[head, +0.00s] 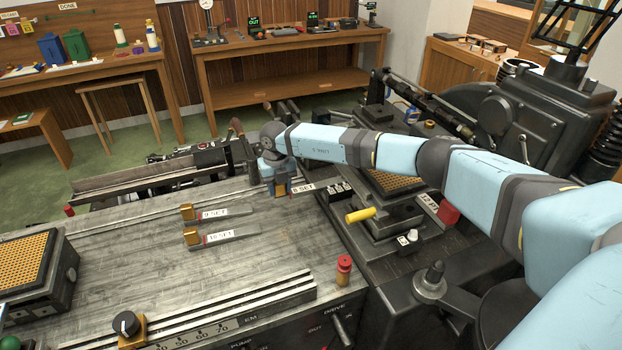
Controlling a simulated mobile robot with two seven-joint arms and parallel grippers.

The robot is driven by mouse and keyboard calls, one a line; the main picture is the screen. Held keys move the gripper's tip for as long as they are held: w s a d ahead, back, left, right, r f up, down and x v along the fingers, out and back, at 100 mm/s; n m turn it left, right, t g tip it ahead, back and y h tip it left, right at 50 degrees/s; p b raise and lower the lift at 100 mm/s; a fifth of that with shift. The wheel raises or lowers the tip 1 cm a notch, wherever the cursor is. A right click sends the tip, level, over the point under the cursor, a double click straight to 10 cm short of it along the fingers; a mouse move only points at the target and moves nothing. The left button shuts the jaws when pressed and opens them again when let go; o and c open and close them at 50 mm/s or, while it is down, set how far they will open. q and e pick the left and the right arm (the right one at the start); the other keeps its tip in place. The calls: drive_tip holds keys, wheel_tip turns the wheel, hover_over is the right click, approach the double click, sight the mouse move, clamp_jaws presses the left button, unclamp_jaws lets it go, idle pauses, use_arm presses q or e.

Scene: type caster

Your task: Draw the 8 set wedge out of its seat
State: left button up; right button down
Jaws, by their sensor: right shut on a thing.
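The 8 set wedge (303,188) is at the far right part of the grey machine table, with its white label showing to the right of my right gripper. My right gripper (281,190) is shut on the wedge's left end, and its fingers hide most of that end. I cannot tell how far the wedge sits in its seat. The 9 set wedge (216,214) and the 10 set wedge (219,237) lie nearer on the table, each with a brass block at its left end.
A matrix case with a gold grid (22,262) stands at the left. A red-topped post (344,268) and a scale rail (215,318) are along the front. A yellow handle (360,215) and dark machinery lie to the right. The table's middle left is clear.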

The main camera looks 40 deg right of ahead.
drive_tip(key=shift+w+a+b, duration=0.1)
drive_tip(key=shift+w+a, duration=0.1)
drive_tip(key=shift+a, duration=0.65)
drive_tip(key=shift+w+a+b, duration=0.15)
drive_tip(key=shift+w+a, duration=0.1)
drive_tip(key=shift+a, duration=0.55)
drive_tip(key=shift+w+a+b, duration=0.1)
drive_tip(key=shift+w+a, duration=0.1)
drive_tip(key=shift+a, duration=0.85)
drive_tip(key=shift+r, duration=0.15)
